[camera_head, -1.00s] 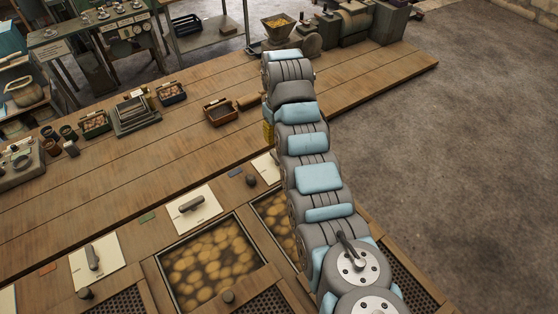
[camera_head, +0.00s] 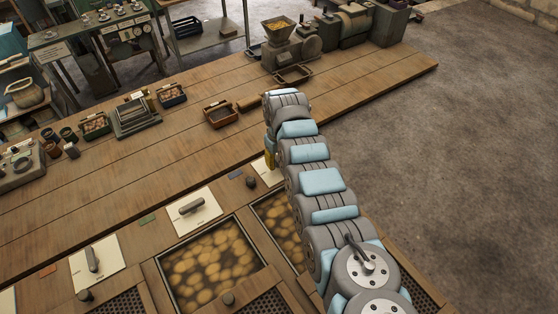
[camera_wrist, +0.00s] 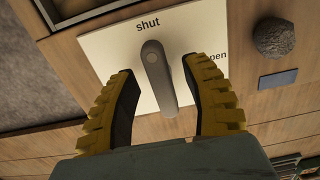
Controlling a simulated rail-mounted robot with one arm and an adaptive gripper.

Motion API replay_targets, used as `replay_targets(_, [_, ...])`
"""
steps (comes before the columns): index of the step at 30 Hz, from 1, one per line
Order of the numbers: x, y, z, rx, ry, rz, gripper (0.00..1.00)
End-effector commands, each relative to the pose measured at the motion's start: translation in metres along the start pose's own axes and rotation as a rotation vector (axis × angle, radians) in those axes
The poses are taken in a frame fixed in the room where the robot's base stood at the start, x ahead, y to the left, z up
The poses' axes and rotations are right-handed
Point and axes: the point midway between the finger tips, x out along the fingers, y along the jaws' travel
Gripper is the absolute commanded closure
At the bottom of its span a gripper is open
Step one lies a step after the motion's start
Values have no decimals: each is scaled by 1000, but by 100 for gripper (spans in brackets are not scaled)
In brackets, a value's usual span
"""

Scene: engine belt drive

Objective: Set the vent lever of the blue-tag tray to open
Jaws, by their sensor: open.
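The vent lever (camera_wrist: 160,85) is a grey bar on a white plate (camera_wrist: 105,48) marked "shut" at the top and "open" at the right. Its upper end lies by the "shut" label. A blue tag (camera_wrist: 277,79) is to the right of the plate; it also shows in the head view (camera_head: 235,174). There my arm hides most of the plate (camera_head: 264,170). My gripper (camera_wrist: 157,68) is open, with one yellow finger on each side of the lever. Gaps show between the fingers and the lever; contact at its far side cannot be told.
A dark round knob (camera_wrist: 273,38) stands near the plate. Trays of round pieces (camera_head: 210,264) are set in the bench. Other lever plates lie beside a green tag (camera_head: 147,218) and an orange tag (camera_head: 47,269). Boxes and a hopper (camera_head: 279,31) stand farther back.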

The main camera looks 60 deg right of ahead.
Motion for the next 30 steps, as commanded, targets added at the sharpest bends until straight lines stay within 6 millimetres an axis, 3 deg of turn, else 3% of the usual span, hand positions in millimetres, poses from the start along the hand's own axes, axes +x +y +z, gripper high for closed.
replay_targets(11, [3, 0, 0, 0, 0, 0, 52])
replay_targets(16, [2, 0, 0, 0, 0, 0, 98])
replay_targets(17, [2, 0, 0, 0, 0, 0, 100])
replay_targets(30, [3, 0, -1, 19, 2, 1, 100])
